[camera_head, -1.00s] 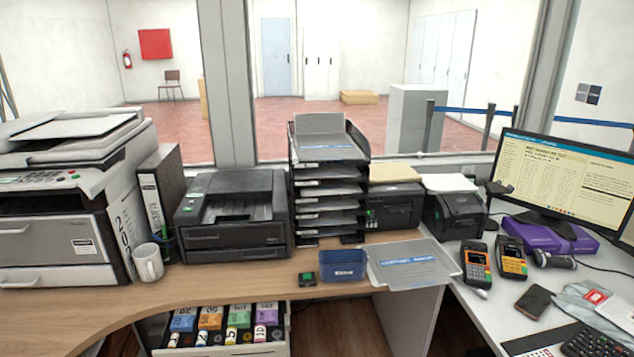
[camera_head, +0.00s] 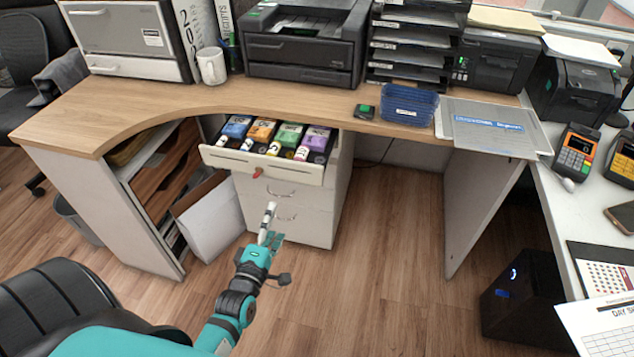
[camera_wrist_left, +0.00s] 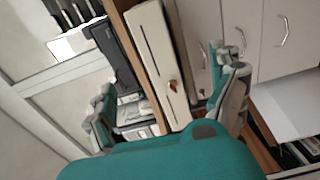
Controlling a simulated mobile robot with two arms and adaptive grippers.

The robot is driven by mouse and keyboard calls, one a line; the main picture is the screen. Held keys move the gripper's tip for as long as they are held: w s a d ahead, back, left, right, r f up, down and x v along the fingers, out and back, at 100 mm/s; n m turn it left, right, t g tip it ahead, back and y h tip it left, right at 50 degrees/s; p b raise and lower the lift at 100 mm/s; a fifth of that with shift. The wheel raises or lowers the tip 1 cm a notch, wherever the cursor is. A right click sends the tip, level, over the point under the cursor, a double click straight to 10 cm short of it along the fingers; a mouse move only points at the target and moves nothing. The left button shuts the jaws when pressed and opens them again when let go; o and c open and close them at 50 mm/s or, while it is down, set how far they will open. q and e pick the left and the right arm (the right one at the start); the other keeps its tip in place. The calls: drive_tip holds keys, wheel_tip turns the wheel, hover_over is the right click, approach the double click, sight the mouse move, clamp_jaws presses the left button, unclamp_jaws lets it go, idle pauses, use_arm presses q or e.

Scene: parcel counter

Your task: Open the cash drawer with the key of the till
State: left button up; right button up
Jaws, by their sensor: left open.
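A small red key (camera_head: 257,172) sits at the drawer's front face. In the left wrist view the pale drawer front (camera_wrist_left: 150,40) shows with the red key (camera_wrist_left: 173,87) on it, between my fingers but farther off. My left gripper (camera_head: 270,225) is open and empty, below and in front of the drawer, apart from the key. Its spread fingers also show in the left wrist view (camera_wrist_left: 165,85). My right gripper is not in view.
Below the drawer is a white cabinet (camera_head: 320,225) with handles. A white box (camera_head: 210,218) and a shelf unit stand to its left. A black chair (camera_head: 50,300) is at the lower left, a black computer case (camera_head: 525,310) at the lower right. The wooden floor between is clear.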

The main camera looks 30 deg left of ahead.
sight(293, 173)
use_arm(q)
drive_tip(key=x, duration=0.5)
drive_tip(key=b+x, duration=0.1)
drive_tip(key=x, duration=0.5)
drive_tip(key=r+b+x, duration=0.1)
drive_tip(key=x, duration=0.4)
drive_tip(key=shift+w+a, duration=0.25)
drive_tip(key=shift+w, duration=0.1)
drive_tip(key=shift+w+a, duration=0.1)
drive_tip(key=shift+w, duration=0.25)
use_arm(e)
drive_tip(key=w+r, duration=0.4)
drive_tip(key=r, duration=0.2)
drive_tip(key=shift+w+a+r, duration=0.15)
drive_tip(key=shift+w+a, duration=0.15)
